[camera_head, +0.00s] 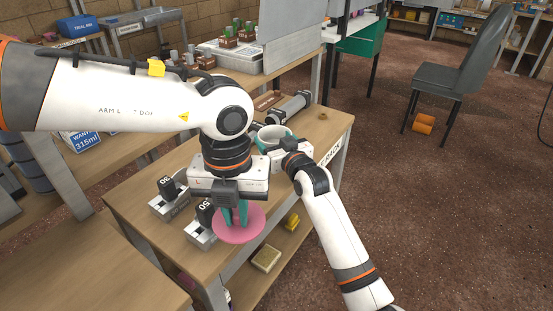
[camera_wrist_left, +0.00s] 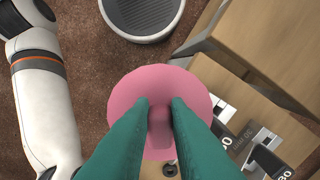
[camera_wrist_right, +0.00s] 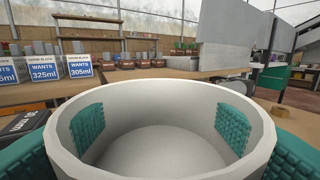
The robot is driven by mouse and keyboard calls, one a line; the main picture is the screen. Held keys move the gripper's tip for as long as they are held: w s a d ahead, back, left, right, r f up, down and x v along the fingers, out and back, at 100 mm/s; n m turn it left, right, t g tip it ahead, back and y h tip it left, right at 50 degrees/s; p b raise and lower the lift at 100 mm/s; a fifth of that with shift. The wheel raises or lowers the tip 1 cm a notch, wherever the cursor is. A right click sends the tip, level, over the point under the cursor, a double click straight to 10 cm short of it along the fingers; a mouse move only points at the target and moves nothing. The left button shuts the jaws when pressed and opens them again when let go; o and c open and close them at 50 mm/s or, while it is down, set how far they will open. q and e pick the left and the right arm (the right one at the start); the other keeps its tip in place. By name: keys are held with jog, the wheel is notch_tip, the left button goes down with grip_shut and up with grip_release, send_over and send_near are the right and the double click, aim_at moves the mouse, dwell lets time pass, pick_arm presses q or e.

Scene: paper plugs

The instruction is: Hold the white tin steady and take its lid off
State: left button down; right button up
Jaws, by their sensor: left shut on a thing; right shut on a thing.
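The white tin (camera_wrist_right: 160,145) stands open in the right wrist view, its inside bare and pale. My right gripper (camera_head: 274,140) is shut on the tin near the table's far right corner. Teal pads show at both sides of its inner wall, with finger parts outside it. The pink lid (camera_head: 240,227) is off the tin, held by my left gripper (camera_head: 235,208) at the table's front edge. In the left wrist view the teal fingers close on the knob (camera_wrist_left: 158,116) of the round lid (camera_wrist_left: 130,100), with floor beyond it.
Two grey blocks with black weights marked 50 (camera_head: 203,228) and 30 (camera_head: 170,202) sit on the wooden table (camera_head: 135,205), left of the lid. A grey cylinder (camera_head: 290,106) lies behind the tin. A lower shelf holds a yellowish block (camera_head: 266,258). The table's right corner is clear.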

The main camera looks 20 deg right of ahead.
jog(key=shift+f+b, duration=0.3)
jog(key=shift+f, duration=2.05)
jog(key=shift+s, duration=0.1)
jog(key=o, duration=1.4)
jog(key=shift+f, duration=0.15)
jog(key=shift+c, duration=0.2)
